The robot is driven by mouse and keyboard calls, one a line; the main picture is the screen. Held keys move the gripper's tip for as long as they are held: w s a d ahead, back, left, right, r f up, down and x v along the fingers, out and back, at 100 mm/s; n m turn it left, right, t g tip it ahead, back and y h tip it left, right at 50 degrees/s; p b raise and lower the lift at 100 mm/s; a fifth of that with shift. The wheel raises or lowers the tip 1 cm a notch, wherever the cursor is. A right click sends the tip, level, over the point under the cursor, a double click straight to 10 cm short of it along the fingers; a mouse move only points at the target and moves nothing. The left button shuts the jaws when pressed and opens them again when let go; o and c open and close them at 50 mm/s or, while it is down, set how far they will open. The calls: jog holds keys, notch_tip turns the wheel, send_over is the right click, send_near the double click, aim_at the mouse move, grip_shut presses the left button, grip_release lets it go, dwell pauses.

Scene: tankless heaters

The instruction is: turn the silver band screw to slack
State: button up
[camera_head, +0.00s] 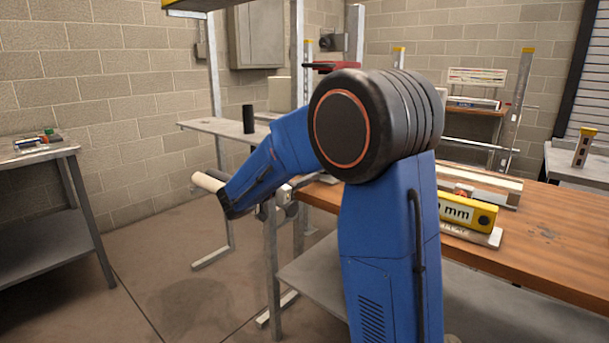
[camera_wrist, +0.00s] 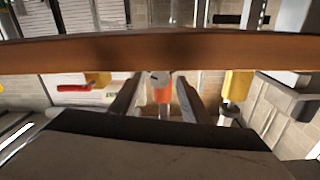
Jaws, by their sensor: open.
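In the wrist view my gripper (camera_wrist: 160,84) has its two dark fingers spread apart, with a clear gap between them. A small orange piece (camera_wrist: 162,96) with a grey, rounded top (camera_wrist: 159,77) shows in that gap, apart from both fingers. I cannot tell whether it lies between the fingers or beyond them. I cannot make out the silver band screw for certain in either view. In the head view my blue arm covers much of the middle, and my gripper's fingers cannot be made out.
A wooden workbench (camera_head: 567,259) stands at the right, bearing a yellow block marked "mm" (camera_head: 467,213) and a grey fixture (camera_head: 500,188). The wooden edge (camera_wrist: 80,55) crosses the wrist view. A grey side table (camera_head: 50,154) stands left. Floor between is clear.

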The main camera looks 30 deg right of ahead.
jog(key=shift+d, duration=0.3)
jog(key=shift+c, duration=0.6)
jog(key=c, duration=0.9)
jog(key=n, duration=0.5)
jog(key=shift+w+n, duration=0.15)
jog(key=shift+n, duration=0.15)
jog(key=shift+f+n, duration=0.1)
jog(key=shift+n, duration=2.2)
